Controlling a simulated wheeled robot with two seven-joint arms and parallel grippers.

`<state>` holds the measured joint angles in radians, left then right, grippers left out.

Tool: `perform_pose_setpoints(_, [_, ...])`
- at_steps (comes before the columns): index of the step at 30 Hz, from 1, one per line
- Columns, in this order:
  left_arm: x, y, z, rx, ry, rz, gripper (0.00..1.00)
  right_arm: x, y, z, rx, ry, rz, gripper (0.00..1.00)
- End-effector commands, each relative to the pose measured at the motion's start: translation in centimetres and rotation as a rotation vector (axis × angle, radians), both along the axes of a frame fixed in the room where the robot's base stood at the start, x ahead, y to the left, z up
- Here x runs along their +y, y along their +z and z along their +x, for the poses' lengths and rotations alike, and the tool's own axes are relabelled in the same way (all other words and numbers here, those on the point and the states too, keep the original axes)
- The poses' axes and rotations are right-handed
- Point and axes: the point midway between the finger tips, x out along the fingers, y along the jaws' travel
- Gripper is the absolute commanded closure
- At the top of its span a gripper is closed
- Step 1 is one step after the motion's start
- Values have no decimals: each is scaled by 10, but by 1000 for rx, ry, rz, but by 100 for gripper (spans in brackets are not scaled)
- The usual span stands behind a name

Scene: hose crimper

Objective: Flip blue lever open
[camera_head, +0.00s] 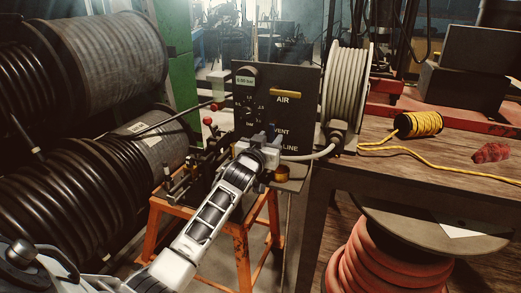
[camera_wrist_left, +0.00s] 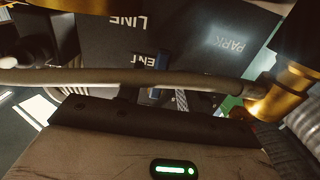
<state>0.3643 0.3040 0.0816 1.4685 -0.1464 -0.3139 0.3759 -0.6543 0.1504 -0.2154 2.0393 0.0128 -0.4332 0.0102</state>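The black control panel (camera_head: 300,102) carries a pressure readout, dials and the words AIR, VENT and LINE. My left gripper (camera_head: 262,152) is at the panel's lower edge in the head view, with its arm hiding part of the stand. In the left wrist view, a small blue piece (camera_wrist_left: 161,62), likely the blue lever, stands against the panel (camera_wrist_left: 205,40) beside the VENT lettering, partly behind a pale hose (camera_wrist_left: 120,80). The left fingertips are not clear in either view. My right gripper is not in view.
Red-knobbed levers (camera_head: 208,121) stand left of the panel on an orange stand (camera_head: 157,225). A white hose reel (camera_head: 347,85) is to its right. Black hose spools (camera_head: 110,65) fill the left.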

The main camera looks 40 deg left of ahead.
Motion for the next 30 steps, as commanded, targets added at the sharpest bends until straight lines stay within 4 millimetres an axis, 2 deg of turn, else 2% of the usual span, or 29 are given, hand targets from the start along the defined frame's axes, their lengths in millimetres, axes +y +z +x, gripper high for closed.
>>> perform_pose_setpoints(5, [-7, -2, -27, 1, -1, 0, 64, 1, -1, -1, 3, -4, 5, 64])
perform_pose_setpoints(12, [-21, -2, -85, 1, -1, -1, 64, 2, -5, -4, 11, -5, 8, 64])
perform_pose_setpoints(18, [-30, -1, -125, 0, 0, 1, 64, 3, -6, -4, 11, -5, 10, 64])
perform_pose_setpoints(24, [-35, 0, -146, 0, 0, 1, 64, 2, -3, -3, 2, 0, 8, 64])
perform_pose_setpoints(30, [-36, 0, -151, 0, 0, 1, 64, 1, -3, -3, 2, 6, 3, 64])
